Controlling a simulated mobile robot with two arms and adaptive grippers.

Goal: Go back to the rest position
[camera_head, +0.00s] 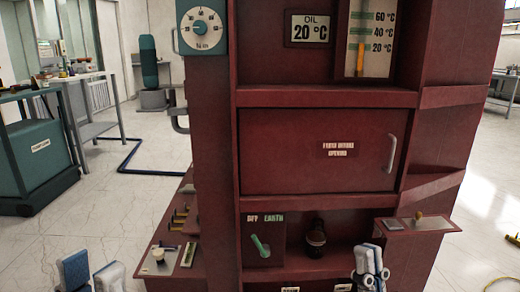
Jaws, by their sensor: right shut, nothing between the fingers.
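The red transformer cabinet (214,120) stands upright in front of me. My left gripper (92,272) is at the bottom left edge of the view, its two fingers apart and empty. It is left of the cabinet's lower left shelf (165,272). My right gripper (370,264) is at the bottom, in front of the cabinet's lower right part, with its fingers together and nothing between them. Both arms are mostly out of view.
The cabinet has a closed door with a handle (391,153), a green-handled OFF/EARTH switch (261,246) and a right side shelf (437,224). A teal cart (40,165) stands at the left. Floor (125,205) between cart and cabinet is mostly clear.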

